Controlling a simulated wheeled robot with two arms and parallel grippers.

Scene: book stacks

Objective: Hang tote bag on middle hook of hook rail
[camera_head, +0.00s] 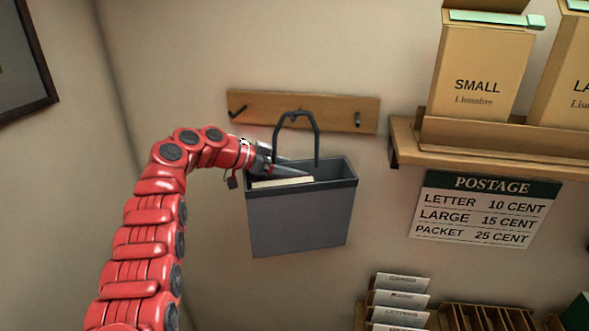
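The grey tote bag (301,222) is in front of the wall, upright and slightly tilted, with its dark handle (317,138) raised. The top of the handle is at the middle hook (295,115) of the wooden hook rail (335,109); the overlap hides whether the hook bears it. The left hook (238,111) and right hook (358,119) are bare. My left gripper (297,168) is over the bag's opening by the handle's left leg, its two fingers apart. I see nothing clearly held between them. My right gripper is out of view.
A cream flat item (283,182) shows inside the bag. A wooden shelf (480,148) with boxes is on the right, above a postage sign (484,209). A card rack (400,300) stands below. The wall left of the rail is clear except for a picture frame (45,70).

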